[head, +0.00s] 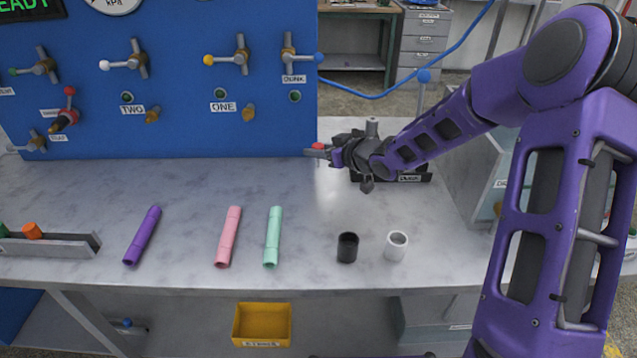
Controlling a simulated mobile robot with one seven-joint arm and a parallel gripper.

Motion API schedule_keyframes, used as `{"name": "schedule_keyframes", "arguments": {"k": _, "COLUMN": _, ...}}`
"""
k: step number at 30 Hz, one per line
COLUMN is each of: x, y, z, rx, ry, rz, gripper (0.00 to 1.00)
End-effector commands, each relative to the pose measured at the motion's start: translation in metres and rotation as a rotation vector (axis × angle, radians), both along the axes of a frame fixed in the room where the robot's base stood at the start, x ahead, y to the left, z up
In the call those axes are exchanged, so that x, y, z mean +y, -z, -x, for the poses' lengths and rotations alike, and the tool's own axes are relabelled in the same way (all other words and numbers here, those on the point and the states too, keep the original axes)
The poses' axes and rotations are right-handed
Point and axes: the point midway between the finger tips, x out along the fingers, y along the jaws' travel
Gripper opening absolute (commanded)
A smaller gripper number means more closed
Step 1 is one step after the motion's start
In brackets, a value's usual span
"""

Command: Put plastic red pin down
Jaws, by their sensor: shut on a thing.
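The red pin (317,147) is small and sits at the tip of my gripper (316,151), above the back middle of the grey bench (190,190). My gripper is shut on the pin and points left, close to the right end of the blue panel. Most of the pin is hidden by the fingers. The pin appears to be held above the bench surface, though the exact height is hard to tell.
Purple (142,235), pink (228,236) and mint (272,236) tubes lie on the bench. A black cup (347,247) and a white cup (396,245) stand at the front. A blue panel (180,80) with valves rises behind. A grey rack (50,245) is left. The middle bench is clear.

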Motion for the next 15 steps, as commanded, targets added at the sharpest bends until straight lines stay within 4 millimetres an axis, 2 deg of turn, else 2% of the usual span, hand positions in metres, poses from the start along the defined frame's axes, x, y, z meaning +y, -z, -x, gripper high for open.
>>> {"name": "schedule_keyframes", "arguments": {"k": 1, "x": 0.001, "y": 0.014, "z": 0.000, "rx": 0.003, "ry": 0.001, "rz": -0.002, "gripper": 0.00}}
{"name": "schedule_keyframes", "arguments": {"k": 3, "x": 0.000, "y": 0.022, "z": 0.000, "rx": 0.001, "ry": -0.001, "rz": -0.001, "gripper": 0.00}}
{"name": "schedule_keyframes", "arguments": {"k": 8, "x": 0.000, "y": 0.033, "z": 0.000, "rx": 0.000, "ry": 0.001, "rz": 0.000, "gripper": 0.00}}
{"name": "schedule_keyframes", "arguments": {"k": 15, "x": 0.000, "y": 0.064, "z": 0.000, "rx": 0.002, "ry": 0.002, "rz": 0.000, "gripper": 0.00}}
